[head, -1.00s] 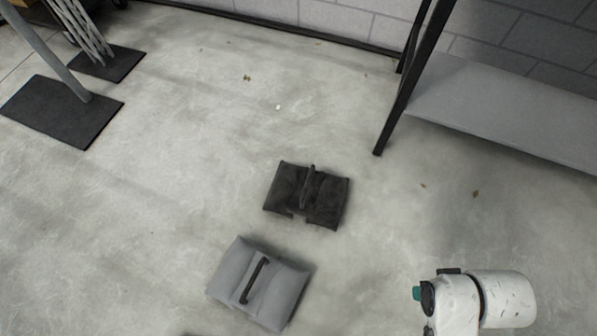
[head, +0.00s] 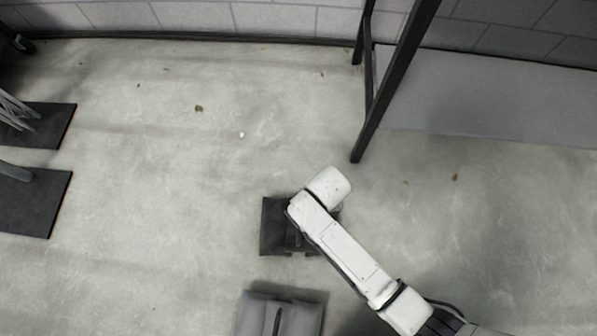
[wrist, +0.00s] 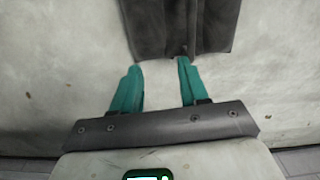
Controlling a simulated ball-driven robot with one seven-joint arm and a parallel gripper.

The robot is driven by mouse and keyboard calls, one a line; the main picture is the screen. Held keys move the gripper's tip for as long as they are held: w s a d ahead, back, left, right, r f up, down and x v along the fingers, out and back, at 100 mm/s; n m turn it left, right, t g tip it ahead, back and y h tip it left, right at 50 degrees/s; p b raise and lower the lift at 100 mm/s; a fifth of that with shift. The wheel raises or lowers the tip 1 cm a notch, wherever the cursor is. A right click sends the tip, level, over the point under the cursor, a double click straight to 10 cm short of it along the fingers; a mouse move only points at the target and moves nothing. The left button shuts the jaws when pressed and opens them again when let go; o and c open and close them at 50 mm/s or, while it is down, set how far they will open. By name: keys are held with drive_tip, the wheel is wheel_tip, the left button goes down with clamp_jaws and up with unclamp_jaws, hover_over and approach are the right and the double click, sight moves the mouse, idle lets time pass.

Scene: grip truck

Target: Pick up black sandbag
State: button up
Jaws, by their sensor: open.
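The black sandbag (head: 276,230) lies flat on the concrete floor in the middle of the head view. My white arm reaches over it and hides its right part. In the wrist view part of the sandbag (wrist: 180,24) shows at the top centre, running out of the frame. My gripper (wrist: 160,72) has two teal fingers that stand apart with bare floor between them. The right fingertip is at the sandbag's lower edge in the picture; I cannot tell whether it touches. The left fingertip lies just below and left of the sandbag.
A grey sandbag (head: 279,314) with a dark handle lies nearer, at the bottom edge. A grey shelf (head: 480,100) with a dark post (head: 385,95) stands at upper right. Dark base plates (head: 30,205) lie at the left. The floor between is clear.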

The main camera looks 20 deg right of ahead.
drive_tip(key=shift+m, duration=0.3)
drive_tip(key=a+f+b, duration=0.2)
drive_tip(key=f, duration=0.2)
drive_tip(key=a+f+b, duration=0.2)
drive_tip(key=f, duration=0.2)
drive_tip(key=a+f+b, duration=0.1)
drive_tip(key=f+b, duration=0.1)
drive_tip(key=f, duration=0.3)
drive_tip(key=shift+w+a, duration=0.25)
drive_tip(key=shift+a, duration=0.15)
drive_tip(key=shift+r, duration=0.15)
drive_tip(key=shift+c, duration=0.3)
clamp_jaws()
idle(0.3)
drive_tip(key=shift+w+r, duration=0.15)
